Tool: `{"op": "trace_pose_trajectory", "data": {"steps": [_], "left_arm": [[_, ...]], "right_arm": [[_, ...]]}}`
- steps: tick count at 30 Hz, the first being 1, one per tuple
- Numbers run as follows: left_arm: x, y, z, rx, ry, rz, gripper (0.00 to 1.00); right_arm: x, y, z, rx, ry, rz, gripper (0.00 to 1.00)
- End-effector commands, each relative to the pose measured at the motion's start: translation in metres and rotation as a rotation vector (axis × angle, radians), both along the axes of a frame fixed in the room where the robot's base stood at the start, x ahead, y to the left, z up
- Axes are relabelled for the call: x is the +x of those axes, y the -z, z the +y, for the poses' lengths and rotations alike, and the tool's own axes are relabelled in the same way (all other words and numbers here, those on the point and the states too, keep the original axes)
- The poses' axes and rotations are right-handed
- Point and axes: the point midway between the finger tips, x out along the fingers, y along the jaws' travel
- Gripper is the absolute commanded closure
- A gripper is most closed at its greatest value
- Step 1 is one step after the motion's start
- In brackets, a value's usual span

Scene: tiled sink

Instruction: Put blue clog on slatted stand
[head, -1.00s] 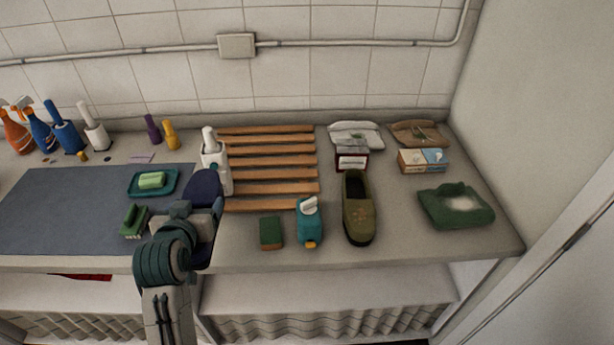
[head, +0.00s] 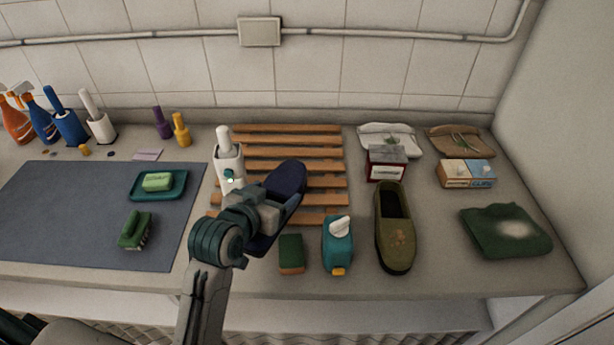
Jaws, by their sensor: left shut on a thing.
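The blue clog (head: 288,178) is dark navy and is held by my left gripper (head: 277,203), which is shut on it. The clog is over the front left part of the slatted stand (head: 325,181), with its toe pointing away. Whether it touches the slats cannot be told. The slatted stand is wooden, with several parallel slats, and lies flat on the counter near the wall. The clog and gripper hide part of its front left. My right gripper is not in view.
A green sponge (head: 291,254), a teal bottle (head: 338,246) and an olive clog (head: 394,230) lie in front and right. A red-and-white box (head: 386,164) is right of the stand. The stand's right slats are clear.

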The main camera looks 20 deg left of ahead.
Motion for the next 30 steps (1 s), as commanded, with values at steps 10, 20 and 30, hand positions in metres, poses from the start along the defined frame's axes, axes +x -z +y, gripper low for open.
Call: {"op": "trace_pose_trajectory", "data": {"steps": [10, 20, 30], "left_arm": [[0.091, 0.007, -0.011, -0.001, 0.001, 0.0, 0.51], [0.147, 0.015, -0.018, -0.001, 0.0, -0.002, 0.51], [0.148, 0.05, -0.018, -0.001, 0.0, 0.0, 0.51]], "right_arm": [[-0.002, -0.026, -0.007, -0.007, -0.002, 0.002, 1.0], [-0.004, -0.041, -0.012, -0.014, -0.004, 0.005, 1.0], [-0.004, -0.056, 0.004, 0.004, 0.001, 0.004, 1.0]]}}
